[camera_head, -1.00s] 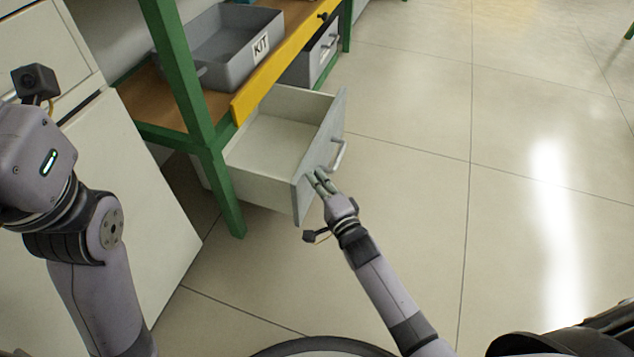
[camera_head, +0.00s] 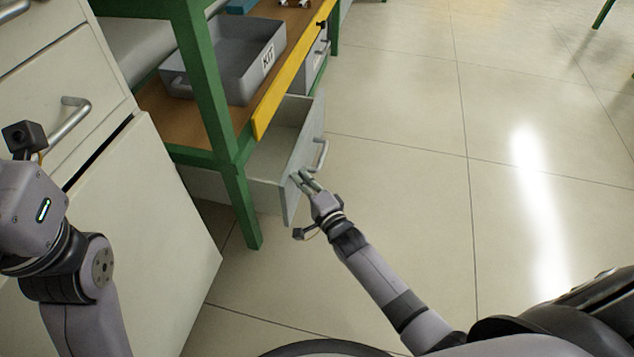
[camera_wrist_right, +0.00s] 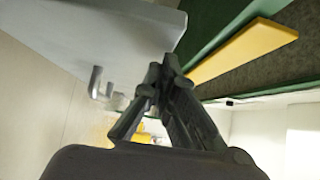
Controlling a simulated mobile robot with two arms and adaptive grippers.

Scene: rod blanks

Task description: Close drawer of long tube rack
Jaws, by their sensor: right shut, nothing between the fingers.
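The open drawer (camera_head: 268,161) is pale inside with a grey front (camera_head: 305,160). It sticks out from under the wooden shelf of the green-framed rack (camera_head: 212,90), partly behind a green post. Its front carries a metal handle (camera_head: 321,156). My right gripper (camera_head: 301,176) is shut and empty, with its fingertips at the drawer front, below and left of the handle. In the right wrist view the shut fingers (camera_wrist_right: 162,72) point toward the grey drawer front (camera_wrist_right: 120,40), and the handle (camera_wrist_right: 96,82) shows to their left. My left gripper is not in view; only my left arm shows.
A grey bin marked KIT (camera_head: 240,60) stands on the shelf behind a yellow edge strip (camera_head: 290,75). A second, shut grey drawer (camera_head: 318,62) is further back. A white cabinet (camera_head: 140,230) stands at left.

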